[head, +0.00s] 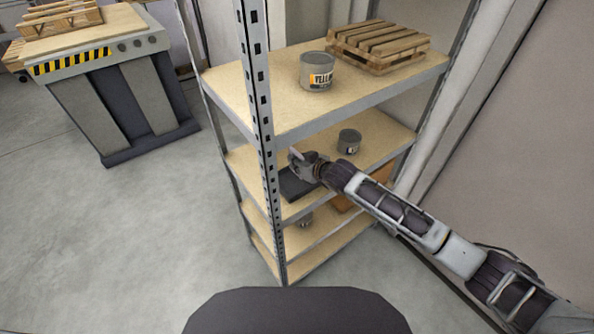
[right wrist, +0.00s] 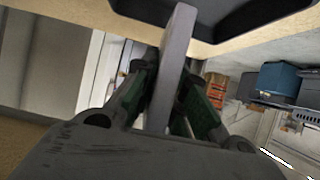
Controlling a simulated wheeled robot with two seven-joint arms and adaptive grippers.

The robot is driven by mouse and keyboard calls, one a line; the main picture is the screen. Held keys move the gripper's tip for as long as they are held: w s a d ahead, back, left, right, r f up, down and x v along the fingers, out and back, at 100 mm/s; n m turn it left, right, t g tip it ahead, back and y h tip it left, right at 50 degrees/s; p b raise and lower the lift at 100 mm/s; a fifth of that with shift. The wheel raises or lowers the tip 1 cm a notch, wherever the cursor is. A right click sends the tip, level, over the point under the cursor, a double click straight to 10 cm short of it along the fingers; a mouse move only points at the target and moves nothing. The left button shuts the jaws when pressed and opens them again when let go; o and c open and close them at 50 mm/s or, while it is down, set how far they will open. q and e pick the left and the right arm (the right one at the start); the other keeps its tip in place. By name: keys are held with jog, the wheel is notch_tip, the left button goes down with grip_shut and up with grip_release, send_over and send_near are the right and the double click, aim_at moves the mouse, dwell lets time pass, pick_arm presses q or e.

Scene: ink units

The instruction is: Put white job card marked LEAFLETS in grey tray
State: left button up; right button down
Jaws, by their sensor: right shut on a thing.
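My right gripper (head: 303,164) is shut on a thin pale card (right wrist: 172,65), seen nearly edge-on between the two fingers in the right wrist view. Its face and any LEAFLETS marking cannot be read. In the head view a small light piece of the card (head: 295,155) shows at the fingertips. The dark grey tray (head: 292,188) lies on the second shelf from the top, close by the gripper, partly hidden by it and the arm. The tray also shows at the top of the right wrist view (right wrist: 235,22). My left gripper is not in view.
A metal upright (head: 262,110) of the rack stands left of the gripper. A grey tin (head: 349,141) sits behind on the same shelf. The top shelf (head: 275,110) overhead holds a labelled tin (head: 316,71) and a small pallet (head: 380,46). Lower shelves hold another tin.

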jog(key=shift+f, duration=0.35)
jog(key=shift+f, duration=1.9)
jog(key=shift+f, duration=0.1)
jog(key=c, duration=1.5)
grip_release()
jog(key=shift+o, duration=0.2)
jog(key=v, duration=1.2)
